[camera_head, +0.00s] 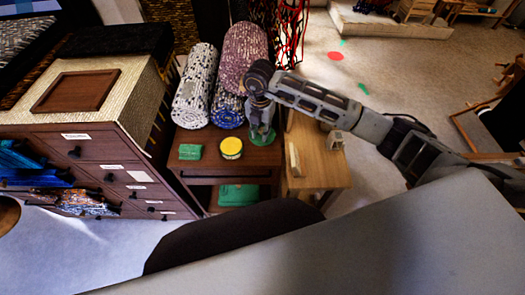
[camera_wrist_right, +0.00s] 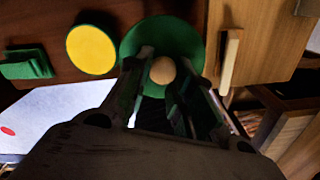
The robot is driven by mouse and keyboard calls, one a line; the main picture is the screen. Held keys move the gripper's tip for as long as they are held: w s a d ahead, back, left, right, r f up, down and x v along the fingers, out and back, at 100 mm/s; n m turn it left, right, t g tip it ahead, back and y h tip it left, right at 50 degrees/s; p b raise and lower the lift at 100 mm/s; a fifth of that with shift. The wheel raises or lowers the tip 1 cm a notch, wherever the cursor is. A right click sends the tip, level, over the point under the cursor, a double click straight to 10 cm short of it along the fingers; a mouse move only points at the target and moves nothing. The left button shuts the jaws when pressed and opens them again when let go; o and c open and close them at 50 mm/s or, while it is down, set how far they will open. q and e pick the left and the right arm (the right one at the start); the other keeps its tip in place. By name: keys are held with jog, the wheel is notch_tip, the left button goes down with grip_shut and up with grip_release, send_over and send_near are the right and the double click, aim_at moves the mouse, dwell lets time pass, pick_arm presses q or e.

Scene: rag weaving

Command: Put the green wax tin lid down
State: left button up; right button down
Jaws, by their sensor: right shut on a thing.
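The green wax tin lid (camera_head: 262,141) is a round green disc at the right end of the dark cabinet top. In the right wrist view the lid (camera_wrist_right: 188,37) has a pale wooden knob (camera_wrist_right: 162,70) between my fingertips. My right gripper (camera_head: 261,125) points down and is shut on that lid. I cannot tell if the lid touches the top. The wax tin (camera_head: 231,147), open with yellow wax showing, stands just left of the lid; it also shows in the wrist view (camera_wrist_right: 91,49). My left gripper is not in view.
A folded green item (camera_head: 190,152) lies left of the tin. Rolled rugs (camera_head: 196,88) lie behind it. A lighter wooden table (camera_head: 318,160) with a pale block (camera_head: 295,160) adjoins on the right. A drawer cabinet (camera_head: 100,150) stands left. The cabinet top's front strip is clear.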

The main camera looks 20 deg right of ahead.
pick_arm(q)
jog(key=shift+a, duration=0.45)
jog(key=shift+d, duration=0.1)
pick_arm(e)
jog(key=shift+f, duration=0.45)
notch_tip(320, 180, down, 5)
jog(key=shift+f, duration=0.15)
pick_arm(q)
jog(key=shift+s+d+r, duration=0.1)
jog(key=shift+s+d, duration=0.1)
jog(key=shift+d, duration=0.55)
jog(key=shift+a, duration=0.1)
